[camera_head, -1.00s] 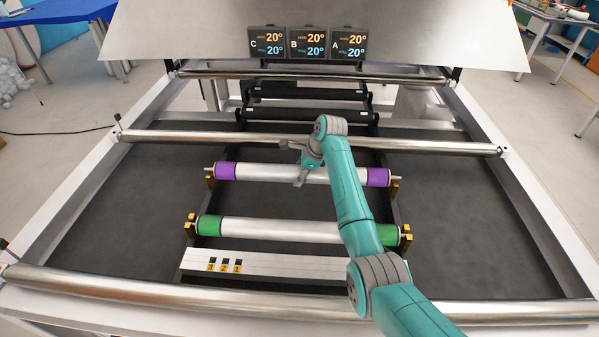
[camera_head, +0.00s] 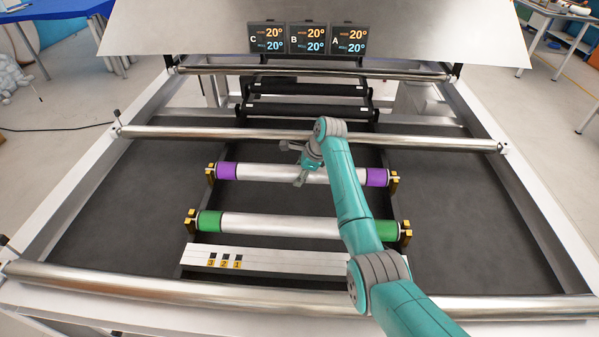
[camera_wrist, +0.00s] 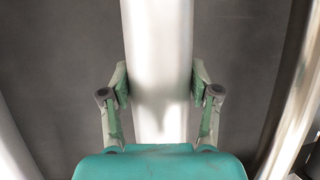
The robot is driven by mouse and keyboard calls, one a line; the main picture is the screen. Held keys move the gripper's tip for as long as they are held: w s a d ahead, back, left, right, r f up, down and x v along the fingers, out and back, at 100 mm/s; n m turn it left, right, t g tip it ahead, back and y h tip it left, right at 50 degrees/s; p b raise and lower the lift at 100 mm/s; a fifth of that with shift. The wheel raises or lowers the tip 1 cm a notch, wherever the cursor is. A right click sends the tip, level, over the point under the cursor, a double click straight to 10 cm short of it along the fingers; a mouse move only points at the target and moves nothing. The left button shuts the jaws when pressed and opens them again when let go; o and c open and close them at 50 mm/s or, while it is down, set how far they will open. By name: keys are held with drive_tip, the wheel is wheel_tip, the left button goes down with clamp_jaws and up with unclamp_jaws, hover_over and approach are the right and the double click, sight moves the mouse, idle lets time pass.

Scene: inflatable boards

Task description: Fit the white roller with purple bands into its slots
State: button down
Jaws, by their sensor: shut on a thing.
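The white roller with purple bands (camera_head: 270,173) lies level across the frame, in front of the middle steel bar. Its left end is at the left gold bracket (camera_head: 210,173) and its right end at the right gold bracket (camera_head: 394,181). Both ends look seated in the brackets' slots, though the detail is small. My gripper (camera_head: 301,179) is shut on the roller's white middle. In the wrist view, the fingers (camera_wrist: 160,90) press on both sides of the roller (camera_wrist: 158,40), whose bands are out of that view.
A white roller with green bands (camera_head: 280,226) sits in its own gold brackets nearer to me. A white plate (camera_head: 300,261) with number tags lies in front of it. Steel bars (camera_head: 420,143) cross the frame before and behind. Dark rollers and displays (camera_head: 308,38) are farther back.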

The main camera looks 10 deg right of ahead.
drive_tip(key=shift+f, duration=0.4)
drive_tip(key=shift+c, duration=1)
unclamp_jaws()
drive_tip(key=shift+f, duration=0.15)
drive_tip(key=v, duration=1.2)
